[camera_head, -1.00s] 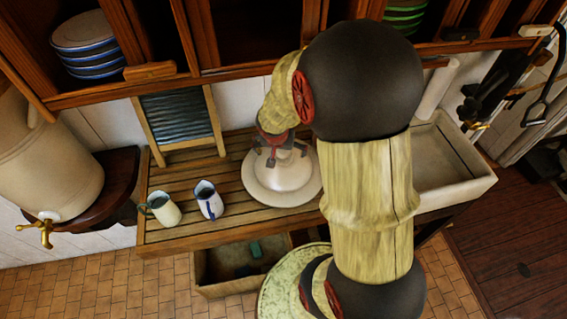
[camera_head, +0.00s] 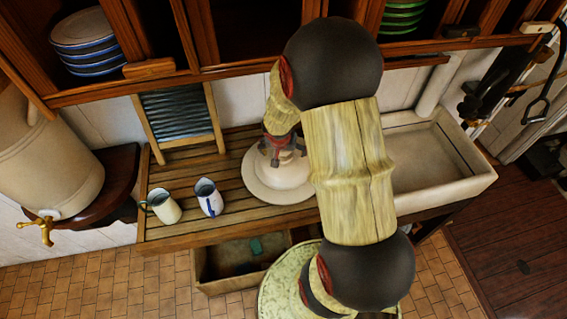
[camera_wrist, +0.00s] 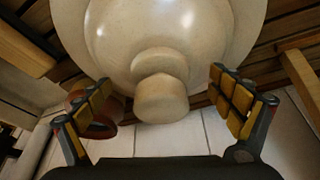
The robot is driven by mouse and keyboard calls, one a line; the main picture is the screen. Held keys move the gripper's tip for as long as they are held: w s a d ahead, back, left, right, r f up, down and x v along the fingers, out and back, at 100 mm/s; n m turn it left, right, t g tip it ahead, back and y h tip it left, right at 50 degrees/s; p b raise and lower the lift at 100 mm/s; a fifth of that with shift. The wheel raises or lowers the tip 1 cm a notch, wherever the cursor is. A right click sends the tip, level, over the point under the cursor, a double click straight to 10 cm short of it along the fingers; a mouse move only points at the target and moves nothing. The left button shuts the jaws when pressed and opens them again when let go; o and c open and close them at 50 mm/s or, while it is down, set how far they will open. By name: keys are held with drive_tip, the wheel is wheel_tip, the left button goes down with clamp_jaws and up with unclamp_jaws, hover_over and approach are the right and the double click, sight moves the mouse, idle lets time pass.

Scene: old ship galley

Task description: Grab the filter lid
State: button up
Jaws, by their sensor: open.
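The filter lid (camera_head: 286,186) is a cream, domed lid with a wide rim and a knob, and it lies on the slatted wooden counter. In the wrist view its dome (camera_wrist: 160,35) fills the top, and its round knob (camera_wrist: 161,98) sits between my fingers. My gripper (camera_head: 284,158) is above the lid, pointing down. In the wrist view my gripper (camera_wrist: 165,95) is open, with one finger on each side of the knob and a visible gap on both sides. The arm hides part of the lid's right side in the head view.
A cream mug (camera_head: 163,208) and a white jug with blue trim (camera_head: 208,198) stand left of the lid. A washboard (camera_head: 180,118) leans behind. A large stoneware vessel (camera_head: 50,165) with a brass tap is at far left. A sink (camera_head: 435,165) lies right.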

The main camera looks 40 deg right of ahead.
drive_tip(key=shift+a, duration=0.1)
drive_tip(key=c, duration=1)
